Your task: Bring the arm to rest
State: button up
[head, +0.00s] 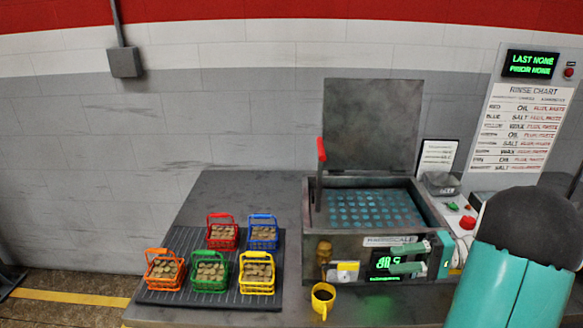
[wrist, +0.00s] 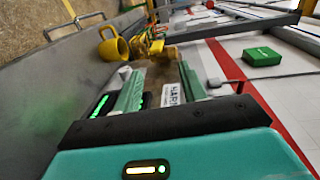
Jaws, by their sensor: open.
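My gripper (head: 393,260) is in front of the front panel of the machine (head: 345,243), at the right of its green-lit display. Its two green fingers point left and are apart, with nothing between them. In the wrist view the fingers (wrist: 158,76) also stand apart and empty. My teal arm fills the lower right of the head view and hides part of the bench there.
The machine's lid (head: 372,122) stands open over a perforated blue-grey inside. A yellow mug (head: 323,298) is at its front left; the wrist view shows it too (wrist: 116,47). Several coloured baskets of brown pieces stand on a dark ribbed mat (head: 200,296). Bench behind them is clear.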

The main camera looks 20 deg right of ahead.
jog(key=s+a+r+n+h, duration=0.1)
jog(key=s+a+r+h, duration=0.1)
jog(key=a+h, duration=0.3)
jog(key=s+a+r+n+h, duration=0.1)
jog(key=s+a+h, duration=0.4)
jog(key=a, duration=0.5)
jog(key=s+a+r+n+t+h, duration=0.1)
jog(key=s+a+r+h, duration=0.2)
jog(key=a+h, duration=0.3)
jog(key=shift+s+a+r, duration=0.2)
jog(key=shift+a, duration=0.6)
jog(key=shift+d, duration=0.1)
